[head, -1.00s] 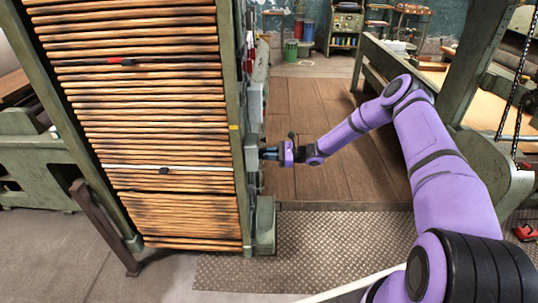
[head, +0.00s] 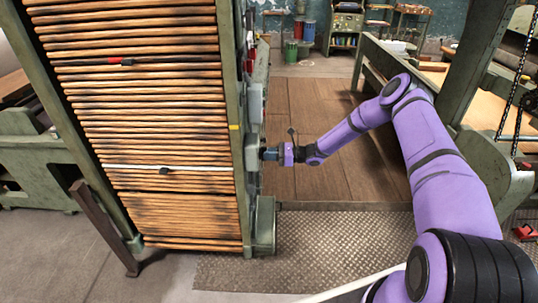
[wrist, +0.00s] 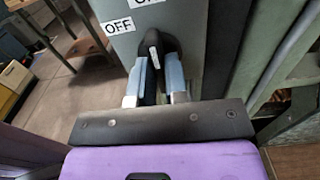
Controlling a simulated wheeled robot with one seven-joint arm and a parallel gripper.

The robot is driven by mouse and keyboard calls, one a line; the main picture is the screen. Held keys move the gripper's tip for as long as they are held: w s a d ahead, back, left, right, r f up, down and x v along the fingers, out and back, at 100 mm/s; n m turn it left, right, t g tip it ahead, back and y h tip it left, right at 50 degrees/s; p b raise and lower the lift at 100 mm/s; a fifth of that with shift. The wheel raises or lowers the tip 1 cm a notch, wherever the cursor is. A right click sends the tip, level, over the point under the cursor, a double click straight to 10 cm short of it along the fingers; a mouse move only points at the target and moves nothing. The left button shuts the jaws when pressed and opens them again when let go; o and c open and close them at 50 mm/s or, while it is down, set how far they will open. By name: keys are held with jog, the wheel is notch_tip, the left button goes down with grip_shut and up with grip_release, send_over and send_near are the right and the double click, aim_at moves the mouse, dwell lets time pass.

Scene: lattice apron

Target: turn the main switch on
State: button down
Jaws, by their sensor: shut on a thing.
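The main switch is a black rotary knob (wrist: 156,48) with a white mark, on a grey box (wrist: 190,40). An OFF label (wrist: 118,25) is to the upper left of the knob in the wrist view. Another label (wrist: 148,2), cut off by the top edge, appears to read ON. The white mark points up in the picture, between the two labels. My gripper (wrist: 160,75) is shut on the knob, one blue-grey finger on each side. In the head view my gripper (head: 268,154) reaches the right side of the green frame; the knob is hidden there.
A tall green frame with wooden slats (head: 150,120) stands just left of my gripper. A wooden platform (head: 310,180) and a textured metal plate (head: 310,245) lie below. A green machine frame (head: 480,70) stands at the right.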

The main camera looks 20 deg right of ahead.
jog(key=c, duration=1.1)
grip_release()
jog(key=shift+c, duration=0.2)
jog(key=v, duration=1.1)
jog(key=shift+a+r, duration=0.1)
